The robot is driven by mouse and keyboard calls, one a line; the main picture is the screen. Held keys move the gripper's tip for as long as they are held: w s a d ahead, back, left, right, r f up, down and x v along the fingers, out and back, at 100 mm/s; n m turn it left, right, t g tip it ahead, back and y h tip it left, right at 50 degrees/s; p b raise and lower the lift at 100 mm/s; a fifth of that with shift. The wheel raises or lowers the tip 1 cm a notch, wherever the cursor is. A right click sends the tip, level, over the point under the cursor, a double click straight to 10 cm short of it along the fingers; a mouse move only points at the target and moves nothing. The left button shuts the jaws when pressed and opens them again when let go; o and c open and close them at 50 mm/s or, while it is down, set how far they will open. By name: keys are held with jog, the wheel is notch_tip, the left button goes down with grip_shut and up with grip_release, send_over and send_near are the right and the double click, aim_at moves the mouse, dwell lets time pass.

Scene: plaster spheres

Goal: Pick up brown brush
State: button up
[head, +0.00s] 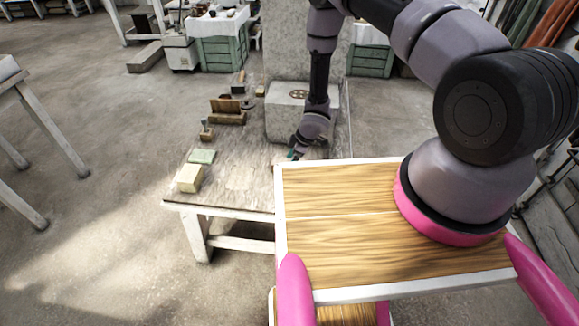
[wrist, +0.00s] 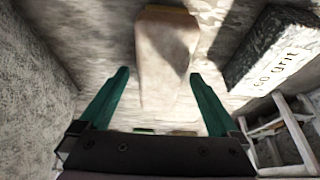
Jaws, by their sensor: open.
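My gripper (head: 293,154) is low over the right part of the worktable in the head view, beside the stone block. In the wrist view, its two teal fingers (wrist: 159,73) are spread apart. A pale tan piece with a brown far end (wrist: 167,18) lies between and beyond them, with a gap on both sides. It looks like the brown brush, but I cannot be sure. I cannot make it out in the head view, where my arm is in the way. A small brown brush-like item (head: 207,131) stands farther left on the table.
The worktable (head: 240,178) also bears a cream block (head: 190,178), a green pad (head: 202,156) and a wooden piece (head: 227,113). A large stone block (head: 287,118) stands behind my gripper.

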grip_shut()
jog(key=shift+r, duration=0.15)
notch_tip(320, 180, up, 10)
jog(key=shift+f, duration=0.1)
dwell(0.3)
jog(key=c, duration=0.8)
grip_release()
jog(key=c, duration=0.5)
